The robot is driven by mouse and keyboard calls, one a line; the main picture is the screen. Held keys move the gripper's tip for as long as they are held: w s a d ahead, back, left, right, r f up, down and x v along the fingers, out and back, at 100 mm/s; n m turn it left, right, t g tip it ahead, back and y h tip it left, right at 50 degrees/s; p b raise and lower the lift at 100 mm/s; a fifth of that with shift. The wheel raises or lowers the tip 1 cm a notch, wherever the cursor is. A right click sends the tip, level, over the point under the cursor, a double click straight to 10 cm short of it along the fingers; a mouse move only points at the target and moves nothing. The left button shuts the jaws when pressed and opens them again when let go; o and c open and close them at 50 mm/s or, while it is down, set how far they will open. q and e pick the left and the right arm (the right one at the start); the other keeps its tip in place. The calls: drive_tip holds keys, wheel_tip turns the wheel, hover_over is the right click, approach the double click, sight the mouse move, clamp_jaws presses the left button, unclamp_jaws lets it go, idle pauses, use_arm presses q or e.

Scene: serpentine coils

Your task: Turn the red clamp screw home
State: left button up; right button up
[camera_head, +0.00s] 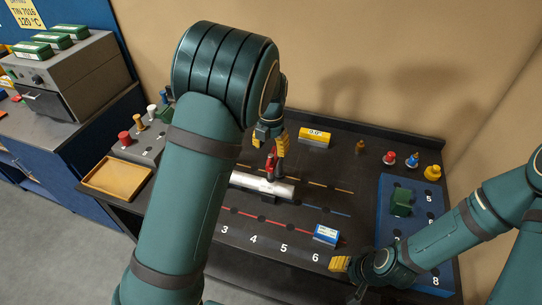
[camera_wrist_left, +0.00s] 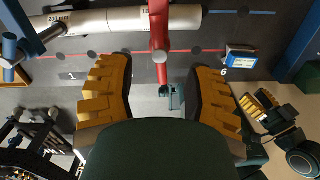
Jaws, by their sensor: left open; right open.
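The red clamp (camera_head: 271,164) stands over the silver tube (camera_head: 248,182) on the dark bench. In the left wrist view the clamp (camera_wrist_left: 158,38) crosses the tube (camera_wrist_left: 110,22), and its red screw (camera_wrist_left: 162,76) points down the picture. My left gripper (camera_head: 270,145) is open above the clamp. In its wrist view the yellow fingers (camera_wrist_left: 161,85) stand on either side of the screw's end, with visible gaps; depth is hard to judge. My right gripper (camera_head: 340,264) is low by the bench's front edge, away from the clamp; it also shows in the left wrist view (camera_wrist_left: 262,104).
A blue-and-white box (camera_head: 326,235) lies near my right gripper. A yellow box (camera_head: 314,138) stands behind the tube. A blue numbered block (camera_head: 384,215) and several coloured pieces are at right. A wooden tray (camera_head: 104,178) is at left. My left arm hides part of the bench.

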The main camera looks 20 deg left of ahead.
sight(271, 156)
use_arm(q)
drive_tip(key=shift+f, duration=2.15)
